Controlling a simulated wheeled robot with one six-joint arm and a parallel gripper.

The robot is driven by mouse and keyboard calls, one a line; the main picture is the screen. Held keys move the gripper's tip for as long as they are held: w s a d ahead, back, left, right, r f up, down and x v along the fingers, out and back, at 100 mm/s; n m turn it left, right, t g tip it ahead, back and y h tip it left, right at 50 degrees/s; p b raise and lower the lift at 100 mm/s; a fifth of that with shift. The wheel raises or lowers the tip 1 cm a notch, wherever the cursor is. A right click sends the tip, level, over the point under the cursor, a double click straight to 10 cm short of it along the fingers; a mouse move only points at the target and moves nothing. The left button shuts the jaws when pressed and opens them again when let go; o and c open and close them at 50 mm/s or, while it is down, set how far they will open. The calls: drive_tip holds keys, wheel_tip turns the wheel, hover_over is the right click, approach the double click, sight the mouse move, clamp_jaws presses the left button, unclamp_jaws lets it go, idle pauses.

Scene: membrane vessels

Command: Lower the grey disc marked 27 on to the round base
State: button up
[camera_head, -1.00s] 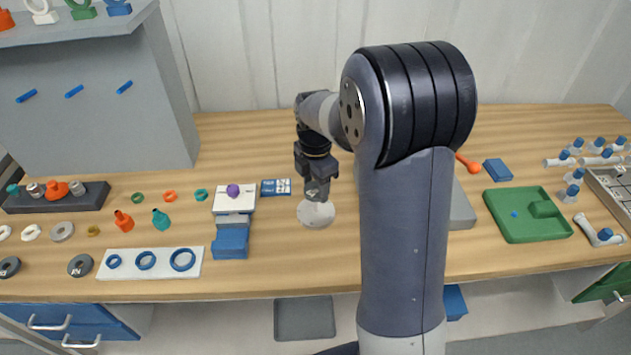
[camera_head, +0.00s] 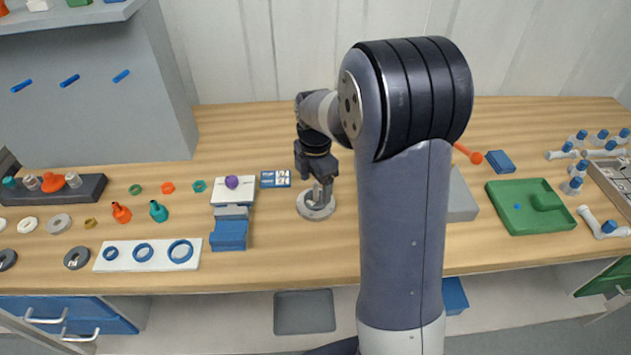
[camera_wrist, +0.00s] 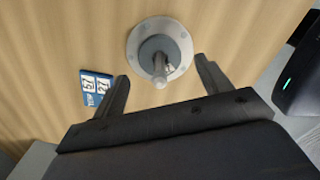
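The pale round base (camera_head: 304,212) stands on the bench with an upright metal post (camera_wrist: 160,72); it also shows in the wrist view (camera_wrist: 134,40). A grey disc (camera_wrist: 149,46) lies on the base around the foot of the post. No number is readable on it. My gripper (camera_head: 321,186) is above the base, pointing down. In the wrist view my gripper (camera_wrist: 162,72) has its fingers spread apart on either side of the post, with nothing between them touching either finger. Part of the disc is hidden by the post.
A blue number card (camera_head: 276,179) lies left of the base. Further left are a blue block (camera_head: 229,236) and a white board with blue rings (camera_head: 108,265). A grey block (camera_head: 461,199) and green tray (camera_head: 545,222) are at right. Bare bench lies in front of the base.

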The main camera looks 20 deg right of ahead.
drive_tip(key=shift+o, duration=0.3)
wheel_tip(320, 180, up, 11)
idle(0.4)
drive_tip(key=shift+f, duration=0.15)
wheel_tip(320, 180, down, 10)
drive_tip(key=shift+f, duration=0.2)
drive_tip(key=shift+r+p, duration=0.8)
drive_tip(key=shift+r, duration=0.15)
drive_tip(key=shift+r+p, duration=0.35)
drive_tip(key=shift+r, duration=0.2)
drive_tip(key=shift+f, duration=0.1)
